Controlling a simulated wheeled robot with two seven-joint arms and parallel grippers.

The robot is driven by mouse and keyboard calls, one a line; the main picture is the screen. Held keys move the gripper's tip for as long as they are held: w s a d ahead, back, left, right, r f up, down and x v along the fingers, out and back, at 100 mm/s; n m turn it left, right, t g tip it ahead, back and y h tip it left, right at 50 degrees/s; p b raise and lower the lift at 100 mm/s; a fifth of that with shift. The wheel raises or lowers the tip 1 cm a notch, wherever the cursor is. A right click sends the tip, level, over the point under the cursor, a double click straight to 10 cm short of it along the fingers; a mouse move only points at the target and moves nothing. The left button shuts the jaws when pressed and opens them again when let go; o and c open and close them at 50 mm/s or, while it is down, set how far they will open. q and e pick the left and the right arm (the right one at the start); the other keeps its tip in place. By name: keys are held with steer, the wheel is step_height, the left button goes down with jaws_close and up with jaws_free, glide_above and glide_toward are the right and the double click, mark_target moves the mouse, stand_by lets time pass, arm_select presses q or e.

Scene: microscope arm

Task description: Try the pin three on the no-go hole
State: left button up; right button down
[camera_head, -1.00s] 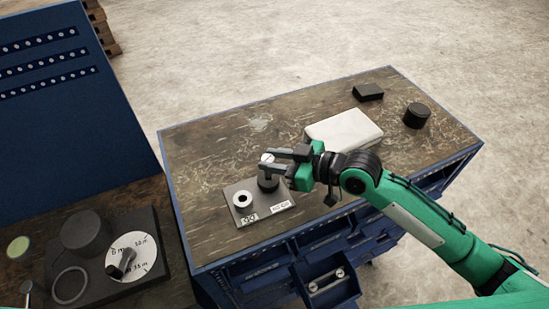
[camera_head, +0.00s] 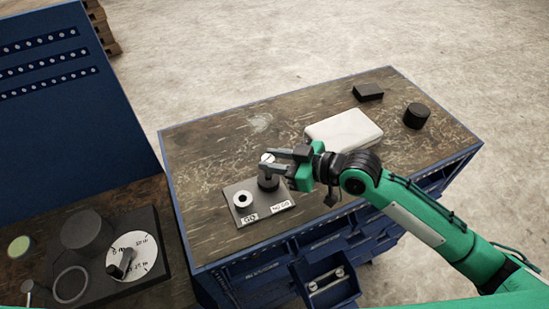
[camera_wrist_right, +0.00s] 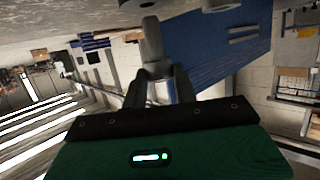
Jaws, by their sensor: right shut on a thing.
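In the head view only the pin's pale top (camera_head: 267,157) shows between the fingers. The pin is over the black no-go bush (camera_head: 268,182) on the dark gauge plate (camera_head: 246,211); I cannot tell whether its lower end is in the hole. The "NO GO" label (camera_head: 281,206) is in front of that bush. The pale go ring (camera_head: 243,200) is to its left, behind the "GO" label (camera_head: 250,218). My left gripper is not in view.
A white block (camera_head: 344,130), a black box (camera_head: 368,92) and a black cylinder (camera_head: 416,116) stand farther back on the bench (camera_head: 210,150). An open drawer (camera_head: 330,292) below holds small pale parts. A white marked disc (camera_head: 145,250) is on the left table.

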steer(key=shift+f+b, duration=0.55)
steer(key=shift+f, duration=0.25)
stand_by(1.2)
steer(key=shift+r, duration=0.1)
step_height(320, 180, up, 7)
steer(key=p, duration=0.6)
stand_by(0.4)
